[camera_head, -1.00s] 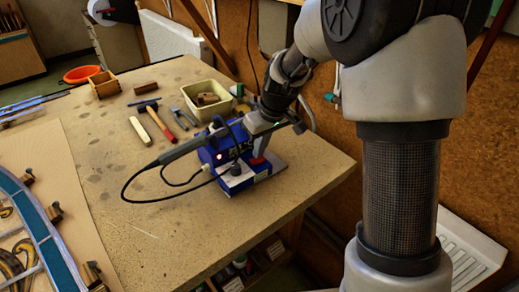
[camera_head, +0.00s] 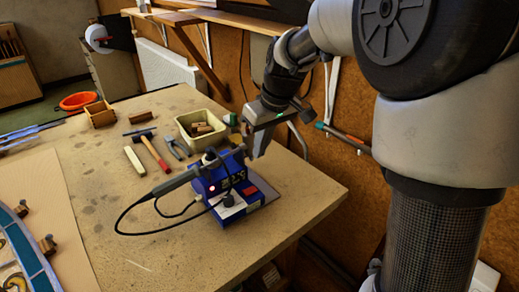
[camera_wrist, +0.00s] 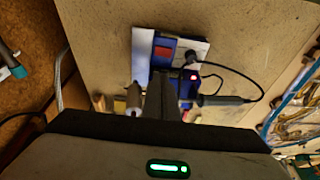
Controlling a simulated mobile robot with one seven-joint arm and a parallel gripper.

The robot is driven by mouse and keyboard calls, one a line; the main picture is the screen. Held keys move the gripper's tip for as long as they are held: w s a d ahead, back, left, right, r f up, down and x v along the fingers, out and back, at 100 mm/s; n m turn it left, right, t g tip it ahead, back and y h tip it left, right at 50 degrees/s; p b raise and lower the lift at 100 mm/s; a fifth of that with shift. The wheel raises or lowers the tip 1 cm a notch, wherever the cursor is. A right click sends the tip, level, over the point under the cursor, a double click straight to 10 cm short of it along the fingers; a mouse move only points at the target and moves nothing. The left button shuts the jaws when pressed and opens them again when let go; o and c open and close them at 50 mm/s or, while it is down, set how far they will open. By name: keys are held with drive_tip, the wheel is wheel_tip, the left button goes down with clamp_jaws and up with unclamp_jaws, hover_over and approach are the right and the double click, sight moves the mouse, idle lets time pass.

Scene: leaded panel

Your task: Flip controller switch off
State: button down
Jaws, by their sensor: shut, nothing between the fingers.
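The blue controller (camera_head: 238,183) stands on the worktop, with a soldering iron (camera_head: 175,184) held at its side and a black cable looping to the left. A small red lamp (camera_head: 212,188) glows on its front. The red switch (camera_head: 250,190) is on the controller's right side; it also shows in the wrist view (camera_wrist: 165,53). I cannot tell which way the switch is tipped. My gripper (camera_head: 256,153) is shut and empty, just behind and above the controller, apart from the switch. In the wrist view its fingers (camera_wrist: 159,78) hide part of the controller.
A cream tub (camera_head: 186,133) with wooden blocks, a hammer (camera_head: 154,152), pliers (camera_head: 176,147) and a wooden block (camera_head: 134,161) lie behind and left. The leaded panel (camera_head: 25,240) lies at the left. The worktop in front of the controller is clear.

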drive_tip(key=shift+a+f, duration=0.1)
drive_tip(key=shift+s+a+r+b, duration=0.25)
drive_tip(key=shift+s+a+b, duration=0.2)
drive_tip(key=shift+b, duration=0.75)
drive_tip(key=b, duration=0.1)
hover_over(246, 190)
drive_tip(key=s, duration=0.1)
drive_tip(key=f, duration=0.8)
drive_tip(key=d+f, duration=0.1)
drive_tip(key=f, duration=0.3)
drive_tip(key=shift+f, duration=0.15)
drive_tip(key=shift+a+f, duration=0.1)
drive_tip(key=shift+f, duration=0.55)
